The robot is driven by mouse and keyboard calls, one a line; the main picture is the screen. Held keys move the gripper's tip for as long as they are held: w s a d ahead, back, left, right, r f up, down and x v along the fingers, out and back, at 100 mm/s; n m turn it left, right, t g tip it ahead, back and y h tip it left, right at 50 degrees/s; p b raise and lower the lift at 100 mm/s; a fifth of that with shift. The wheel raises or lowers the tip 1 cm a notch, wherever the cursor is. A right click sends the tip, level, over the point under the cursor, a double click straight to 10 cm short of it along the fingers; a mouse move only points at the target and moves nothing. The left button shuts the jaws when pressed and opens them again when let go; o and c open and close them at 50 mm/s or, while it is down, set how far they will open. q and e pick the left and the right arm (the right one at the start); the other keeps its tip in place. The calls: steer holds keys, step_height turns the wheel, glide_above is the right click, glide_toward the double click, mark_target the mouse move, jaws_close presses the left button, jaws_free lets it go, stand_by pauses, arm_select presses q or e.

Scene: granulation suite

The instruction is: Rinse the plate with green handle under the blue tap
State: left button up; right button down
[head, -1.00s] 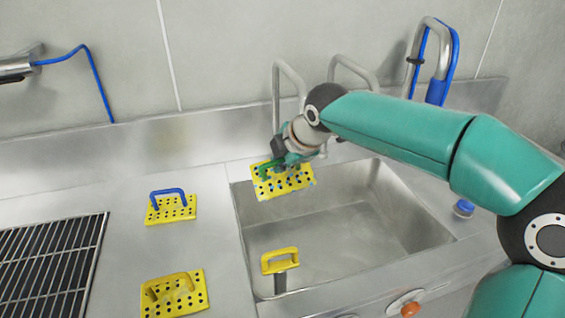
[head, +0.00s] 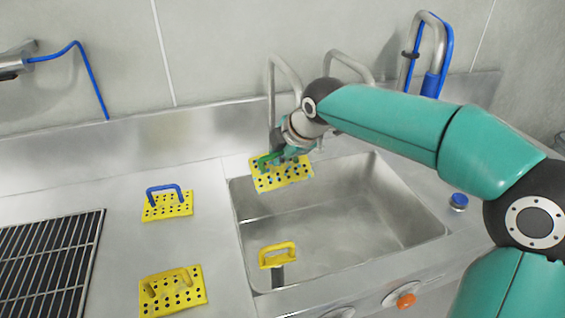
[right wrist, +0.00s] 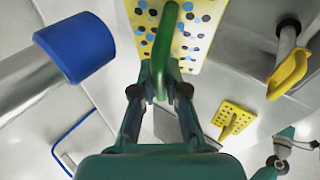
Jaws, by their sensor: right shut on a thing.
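The yellow perforated plate (head: 290,179) has a green handle (right wrist: 165,45). My right gripper (head: 279,157) is shut on that handle and holds the plate tilted above the back left of the sink basin (head: 350,215). The plate (right wrist: 197,30) also fills the upper middle of the right wrist view. There a grey tap spout with a blue end (right wrist: 78,48) is close to the left of the handle. In the head view that blue end is hidden, and I see no water. My left gripper does not show in the head view.
A plate with a blue handle (head: 168,207) and one with a yellow handle (head: 172,291) lie on the counter left of the sink. A yellow-handled post (head: 278,258) stands at the basin's front left. Tall taps (head: 342,65) line the back; a black grate (head: 50,262) is left.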

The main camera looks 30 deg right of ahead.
steer(key=shift+s+d+r, duration=0.1)
steer(key=shift+s+d, duration=0.2)
steer(key=shift+d, duration=0.05)
steer(key=shift+w+a, duration=0.1)
steer(key=shift+a, duration=0.05)
steer(key=shift+w+a, duration=0.3)
stand_by(0.4)
steer(key=s+a+b, duration=0.3)
steer(key=s+a, duration=0.2)
steer(key=s, duration=0.1)
steer(key=shift+a, duration=0.2)
stand_by(0.4)
stand_by(1.2)
